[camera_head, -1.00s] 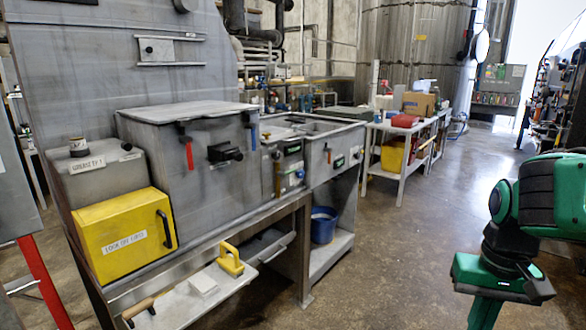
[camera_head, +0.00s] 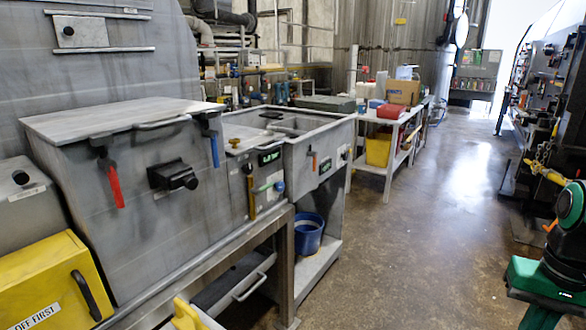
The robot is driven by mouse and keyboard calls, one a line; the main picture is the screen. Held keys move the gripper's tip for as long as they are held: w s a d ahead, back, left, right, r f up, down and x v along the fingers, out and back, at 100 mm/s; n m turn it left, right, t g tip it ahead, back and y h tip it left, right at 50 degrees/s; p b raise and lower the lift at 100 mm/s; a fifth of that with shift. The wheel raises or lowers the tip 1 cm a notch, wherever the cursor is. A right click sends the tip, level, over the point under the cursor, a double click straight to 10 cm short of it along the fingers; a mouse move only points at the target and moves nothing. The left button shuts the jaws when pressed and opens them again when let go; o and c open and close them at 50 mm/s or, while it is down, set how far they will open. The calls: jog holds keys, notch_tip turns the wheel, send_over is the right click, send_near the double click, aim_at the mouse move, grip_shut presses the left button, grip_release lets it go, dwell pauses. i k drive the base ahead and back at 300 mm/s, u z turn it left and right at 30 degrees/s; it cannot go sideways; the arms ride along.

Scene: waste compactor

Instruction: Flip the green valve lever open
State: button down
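A small green lever (camera_head: 266,187) shows on the grey front panel, beside a round blue knob (camera_head: 280,186). It looks like the green valve lever, and it slants slightly in the picture. It is small, so its exact position is hard to tell. The panel stands between a large grey box (camera_head: 140,205) and an open grey basin unit (camera_head: 318,150). Green and black links of my arm show at the right edge, well apart from the lever. My gripper is not in view.
Red (camera_head: 110,183) and blue (camera_head: 214,148) handles and a black knob (camera_head: 173,175) are on the box. A yellow case (camera_head: 45,285) is at lower left. A blue bucket (camera_head: 309,232) sits under the basin. The floor (camera_head: 400,250) to the right is clear.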

aim_at(258, 192)
jog(key=u, duration=0.1)
jog(key=i, duration=1)
jog(key=u, duration=0.45)
